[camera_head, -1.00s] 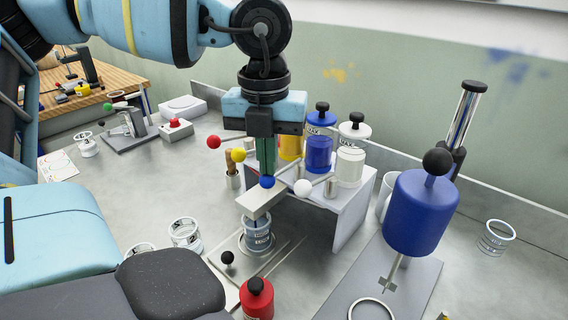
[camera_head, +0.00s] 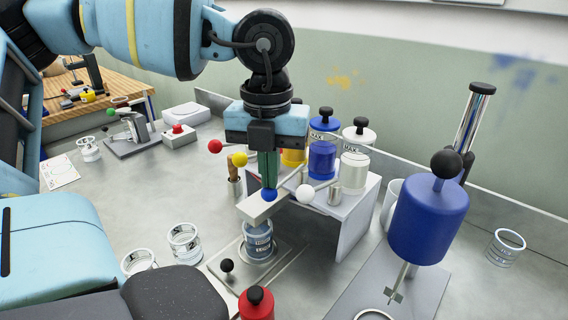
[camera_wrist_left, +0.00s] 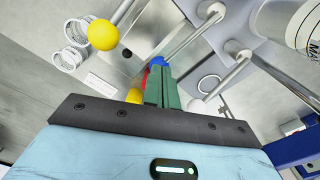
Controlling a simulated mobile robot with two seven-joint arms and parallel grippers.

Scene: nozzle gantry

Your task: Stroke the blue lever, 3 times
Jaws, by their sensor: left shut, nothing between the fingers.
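The blue lever (camera_head: 269,195) ends in a small blue ball above the pale nozzle block (camera_head: 256,209). My left gripper (camera_head: 268,183) points down with its green fingers shut and empty. Its tips are right at the top of the blue ball and appear to touch it. In the left wrist view the blue ball (camera_wrist_left: 158,62) shows just beyond the fingertips (camera_wrist_left: 159,72), partly hidden by them. A labelled glass cup (camera_head: 258,242) stands under the nozzle block. My right gripper is not in view.
Red (camera_head: 215,146), yellow (camera_head: 240,159) and white (camera_head: 305,194) lever balls are close around the gripper. Bottles (camera_head: 355,140) stand on the white stand (camera_head: 360,205) behind. A large blue cylinder (camera_head: 428,215) is at right. Empty cups (camera_head: 184,240) stand at front left.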

